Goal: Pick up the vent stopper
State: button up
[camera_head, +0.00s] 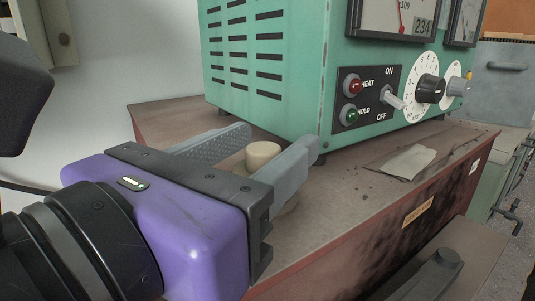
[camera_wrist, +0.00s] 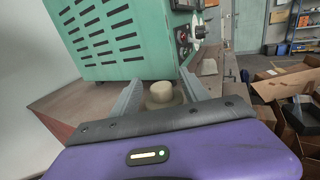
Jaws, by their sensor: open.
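The vent stopper (camera_head: 263,154) is a small cream-coloured cylinder with a wider round base, standing upright on the bench (camera_head: 165,117). It also shows in the wrist view (camera_wrist: 160,94), between the fingers. My gripper (camera_head: 283,140) is open, with one grey finger on each side of the stopper. I cannot tell whether either finger touches it. The stopper's lower part is partly hidden by the near finger in the head view.
A green instrument box (camera_head: 270,90) with vents, switches and dials stands just beyond the fingertips. A pale scrap of paper (camera_head: 408,162) lies on the bench to the right. In the wrist view, cardboard boxes (camera_wrist: 285,84) stand at the far right.

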jog(key=shift+c, duration=0.4)
grip_shut()
